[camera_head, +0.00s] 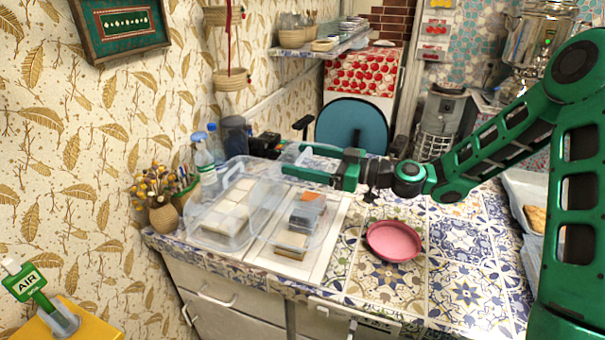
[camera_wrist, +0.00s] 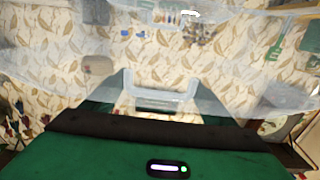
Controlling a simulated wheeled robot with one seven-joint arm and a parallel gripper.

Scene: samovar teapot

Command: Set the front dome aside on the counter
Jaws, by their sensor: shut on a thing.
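A clear plastic dome is held by its clear handle (camera_wrist: 160,102), which shows between the fingers in the wrist view. My gripper (camera_head: 296,172) is shut on this handle, above the right-hand white tray (camera_head: 335,222) on the counter. In the head view the dome's clear walls are faint, and I cannot tell how far its rim is from the tray. Stacked grey, orange and pale pieces (camera_head: 304,213) lie on that tray. Another clear dome (camera_head: 262,181) covers pale square pieces on the left-hand tray, close beside my gripper.
A pink plate (camera_head: 394,241) lies on the patterned tile counter (camera_head: 465,290), with free room around it. Bottles (camera_head: 204,161) and a vase of dried flowers (camera_head: 163,216) stand by the wall. A blue chair (camera_head: 352,124) is behind the counter.

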